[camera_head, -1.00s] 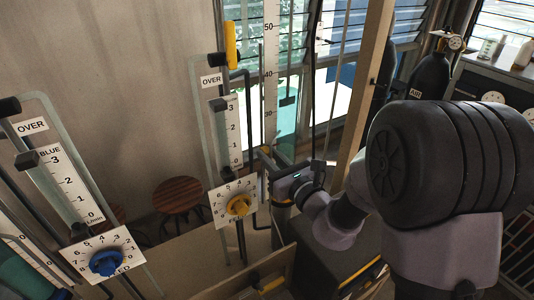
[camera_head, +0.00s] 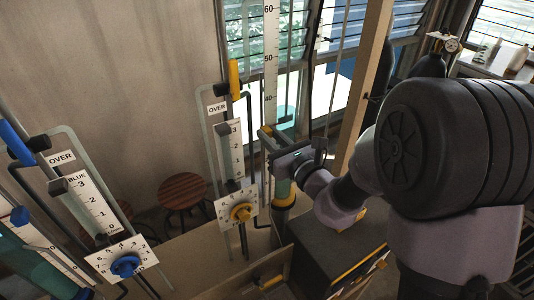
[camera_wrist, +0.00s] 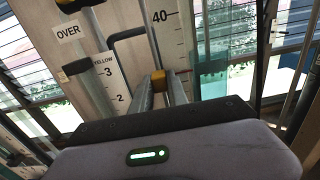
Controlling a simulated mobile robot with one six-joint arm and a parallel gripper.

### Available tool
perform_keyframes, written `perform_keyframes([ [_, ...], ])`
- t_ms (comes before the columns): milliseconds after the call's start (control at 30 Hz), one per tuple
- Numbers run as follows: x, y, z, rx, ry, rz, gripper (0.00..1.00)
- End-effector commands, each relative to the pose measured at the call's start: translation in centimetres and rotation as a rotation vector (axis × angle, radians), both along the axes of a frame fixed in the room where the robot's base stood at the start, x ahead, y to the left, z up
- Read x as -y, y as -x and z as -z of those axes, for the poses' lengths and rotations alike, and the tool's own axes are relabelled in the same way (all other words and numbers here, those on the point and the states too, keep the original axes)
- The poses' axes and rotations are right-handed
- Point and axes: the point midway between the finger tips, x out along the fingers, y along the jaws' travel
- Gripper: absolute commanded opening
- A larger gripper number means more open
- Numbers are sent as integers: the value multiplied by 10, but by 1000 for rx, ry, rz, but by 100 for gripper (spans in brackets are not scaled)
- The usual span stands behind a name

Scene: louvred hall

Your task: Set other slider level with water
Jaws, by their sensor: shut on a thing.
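My gripper (camera_head: 270,138) is shut on a small yellow slider (camera_wrist: 157,76) beside the tall white scale (camera_head: 271,70) of the yellow column. In the wrist view, both fingers close on the slider below the 40 mark. In the head view, the slider is partly hidden by my gripper and lies below the 40 mark. The clear tube beside the scale shows teal (camera_wrist: 212,85) in the wrist view; I cannot tell its water line for sure. A blue slider (camera_head: 18,216) is on the other column at the far left, with teal water (camera_head: 35,255) by it.
Panels with OVER signs (camera_head: 216,108), rods and dial plates with a yellow knob (camera_head: 240,212) and a blue knob (camera_head: 125,265) stand close to the left of my gripper. A wooden post (camera_head: 362,90) stands to the right. A round stool (camera_head: 183,190) is behind.

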Motion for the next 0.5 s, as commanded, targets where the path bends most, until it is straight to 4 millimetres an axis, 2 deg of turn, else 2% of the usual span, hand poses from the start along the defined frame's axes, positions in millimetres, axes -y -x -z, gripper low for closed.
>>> perform_keyframes([
  [33,0,0,-19,2,-1,0,0],
  [67,0,0,-24,2,-1,0,0],
  [100,0,0,-15,1,-2,0,0],
  [133,0,0,-13,0,-1,0,21],
  [267,0,0,-12,0,-1,0,45],
  [500,0,0,-11,0,-1,0,45],
])
